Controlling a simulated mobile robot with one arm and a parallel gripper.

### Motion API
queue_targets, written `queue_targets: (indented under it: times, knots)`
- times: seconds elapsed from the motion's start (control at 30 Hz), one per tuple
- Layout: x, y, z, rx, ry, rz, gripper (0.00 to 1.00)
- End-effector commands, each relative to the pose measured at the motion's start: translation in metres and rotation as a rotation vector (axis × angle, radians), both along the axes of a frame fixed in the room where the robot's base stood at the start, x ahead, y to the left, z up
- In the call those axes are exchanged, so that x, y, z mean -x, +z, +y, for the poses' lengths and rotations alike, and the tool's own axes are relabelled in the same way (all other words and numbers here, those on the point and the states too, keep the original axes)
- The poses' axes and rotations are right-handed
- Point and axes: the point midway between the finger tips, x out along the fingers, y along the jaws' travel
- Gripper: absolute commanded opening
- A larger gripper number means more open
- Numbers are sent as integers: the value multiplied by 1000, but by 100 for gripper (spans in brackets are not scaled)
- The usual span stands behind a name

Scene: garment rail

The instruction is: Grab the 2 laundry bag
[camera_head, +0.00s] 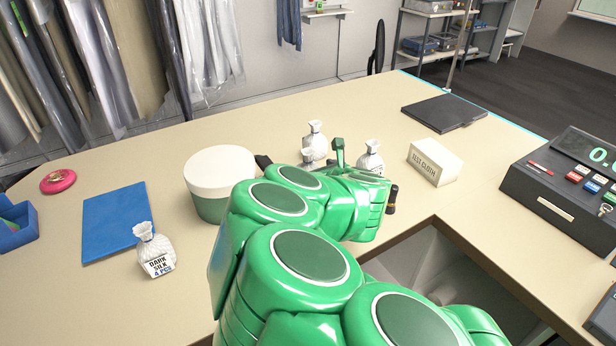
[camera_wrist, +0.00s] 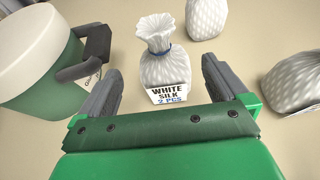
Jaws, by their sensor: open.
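A white textured laundry bag (camera_wrist: 165,68) with a gathered neck and blue tie stands upright in the wrist view. Its label reads "WHITE SILK 2 PCS". My gripper (camera_wrist: 160,84) is open, with one grey finger on each side of this bag's lower part; I see gaps, so it is not held. In the head view the top of a bag (camera_head: 308,156) shows behind my green arm, which hides its lower part. Two similar bags stand near: one farther back (camera_head: 315,138) and one to the right (camera_head: 370,160). Their labels are not readable.
A white-lidded green canister (camera_head: 220,180) with a dark handle stands close left of the bag. A "DARK SILK 4 PCS" bag (camera_head: 153,250) stands at left by a blue board (camera_head: 115,222). A register (camera_head: 565,185) stands far right.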

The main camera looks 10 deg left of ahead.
Motion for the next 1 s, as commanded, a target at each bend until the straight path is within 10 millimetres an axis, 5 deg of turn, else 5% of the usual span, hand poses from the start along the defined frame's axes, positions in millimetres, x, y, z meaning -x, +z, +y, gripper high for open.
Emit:
queue_targets:
  times: [1.0]
  knots:
    - [-53,-34,43,-1,-2,1,100]
